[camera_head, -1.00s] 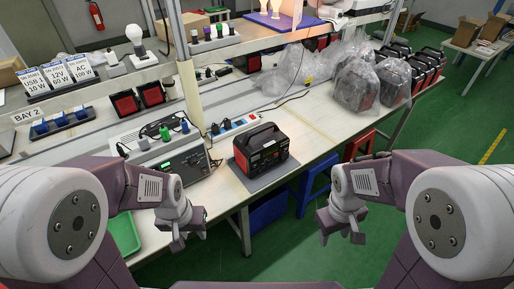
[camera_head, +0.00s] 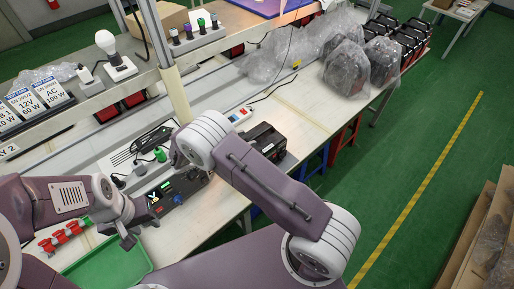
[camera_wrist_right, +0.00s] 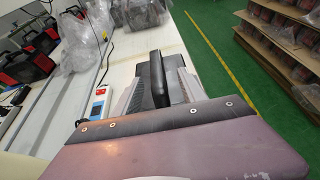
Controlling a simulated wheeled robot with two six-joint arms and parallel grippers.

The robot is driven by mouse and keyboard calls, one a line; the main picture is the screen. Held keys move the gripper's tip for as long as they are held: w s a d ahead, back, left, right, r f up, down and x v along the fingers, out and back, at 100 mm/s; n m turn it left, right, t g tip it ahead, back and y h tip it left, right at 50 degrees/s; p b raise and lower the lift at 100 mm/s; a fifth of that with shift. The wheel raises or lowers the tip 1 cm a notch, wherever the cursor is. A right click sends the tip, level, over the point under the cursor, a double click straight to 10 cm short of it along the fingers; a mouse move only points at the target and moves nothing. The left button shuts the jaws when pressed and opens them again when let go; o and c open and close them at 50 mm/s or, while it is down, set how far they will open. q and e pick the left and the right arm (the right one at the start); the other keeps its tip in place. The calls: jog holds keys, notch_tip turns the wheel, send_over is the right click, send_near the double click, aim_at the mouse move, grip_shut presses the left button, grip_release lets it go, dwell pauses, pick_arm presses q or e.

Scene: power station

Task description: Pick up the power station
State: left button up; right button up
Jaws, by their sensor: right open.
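The power station (camera_head: 265,142) is a black box with a top handle, standing on the workbench. My right arm crosses in front and covers its left part in the head view.
A test unit (camera_head: 178,190) with a lit display stands left of the power station. A white power strip (camera_head: 238,116) lies behind it. Bagged units (camera_head: 348,68) fill the bench's far end. A green tray (camera_head: 110,265) is at near left. A shelf post (camera_head: 174,90) rises behind.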

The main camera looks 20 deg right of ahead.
aim_at(254, 134)
jog(key=shift+w+d+f+p, duration=0.45)
jog(key=shift+w+d+f, duration=0.5)
jog(key=shift+w+d, duration=0.25)
jog(key=d, duration=0.1)
jog(key=d+f+p, duration=0.1)
jog(key=d, duration=0.1)
jog(key=d+p, duration=0.1)
jog(key=shift+w+d+f, duration=0.15)
jog(key=shift+d+f, duration=0.05)
jog(key=shift+f, duration=0.05)
jog(key=shift+w+d+f, duration=0.2)
jog(key=shift+w+f, duration=0.1)
grip_shut()
pick_arm(q)
jog(key=r, duration=0.1)
jog(key=w+r, duration=0.1)
jog(key=shift+a+r, duration=0.2)
jog(key=shift+r, duration=0.1)
pick_arm(e)
jog(key=shift+r, duration=0.1)
jog(key=shift+r, duration=0.2)
pick_arm(q)
jog(key=shift+w, duration=0.1)
pick_arm(e)
jog(key=shift+w+f, duration=0.1)
